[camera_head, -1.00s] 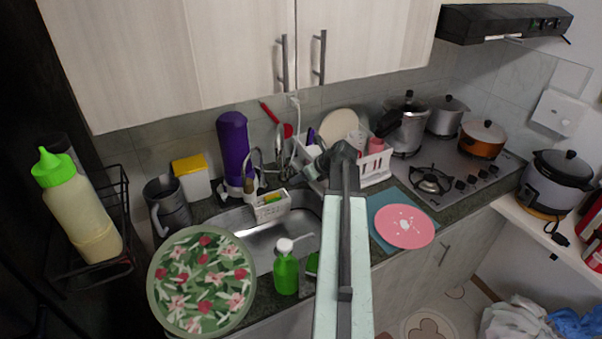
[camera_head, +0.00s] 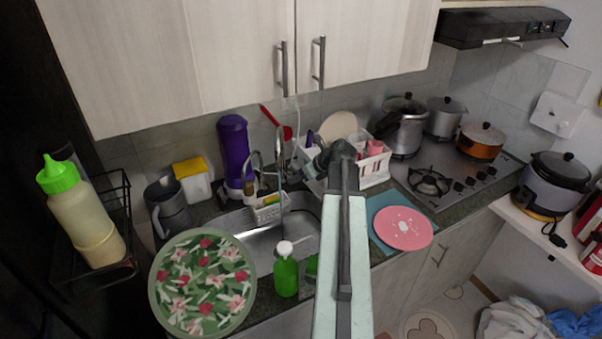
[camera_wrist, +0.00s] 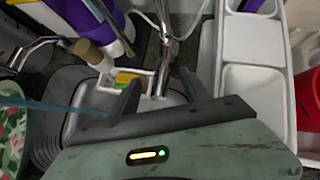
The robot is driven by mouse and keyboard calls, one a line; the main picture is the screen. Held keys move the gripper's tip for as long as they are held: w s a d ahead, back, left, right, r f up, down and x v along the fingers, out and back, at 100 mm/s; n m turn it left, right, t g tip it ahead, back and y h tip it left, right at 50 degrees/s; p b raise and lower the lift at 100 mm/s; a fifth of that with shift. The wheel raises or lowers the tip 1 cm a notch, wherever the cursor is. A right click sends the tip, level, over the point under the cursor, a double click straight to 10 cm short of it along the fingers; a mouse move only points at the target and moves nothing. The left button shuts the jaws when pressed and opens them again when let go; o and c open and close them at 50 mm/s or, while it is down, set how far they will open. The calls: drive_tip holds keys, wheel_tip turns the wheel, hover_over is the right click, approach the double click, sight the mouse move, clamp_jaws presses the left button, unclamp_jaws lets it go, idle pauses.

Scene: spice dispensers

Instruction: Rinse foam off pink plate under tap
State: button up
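The pink plate (camera_head: 410,240) lies on a blue mat (camera_head: 380,203) on the counter right of the sink, with white foam patches near its middle. The chrome tap (camera_head: 262,176) stands behind the sink basin (camera_head: 262,244). A thin bluish vertical streak, which looks like running water (camera_head: 283,185), shows at the tap. My gripper (camera_head: 318,163) is above the counter near the tap, away from the plate. In the wrist view my gripper (camera_wrist: 158,90) has its two fingers apart, with the tap's chrome column (camera_wrist: 163,58) seen between them; contact cannot be told. The plate is outside the wrist view.
A green soap bottle (camera_head: 286,272) and a floral plate (camera_head: 203,285) are at the sink's front. A sponge caddy (camera_head: 268,211) sits at the sink's back edge. The stove (camera_head: 455,180) is to the right.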

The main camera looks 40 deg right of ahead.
drive_tip(key=p+v, duration=0.5)
drive_tip(key=v, duration=0.2)
idle(0.5)
drive_tip(key=shift+d, duration=0.1)
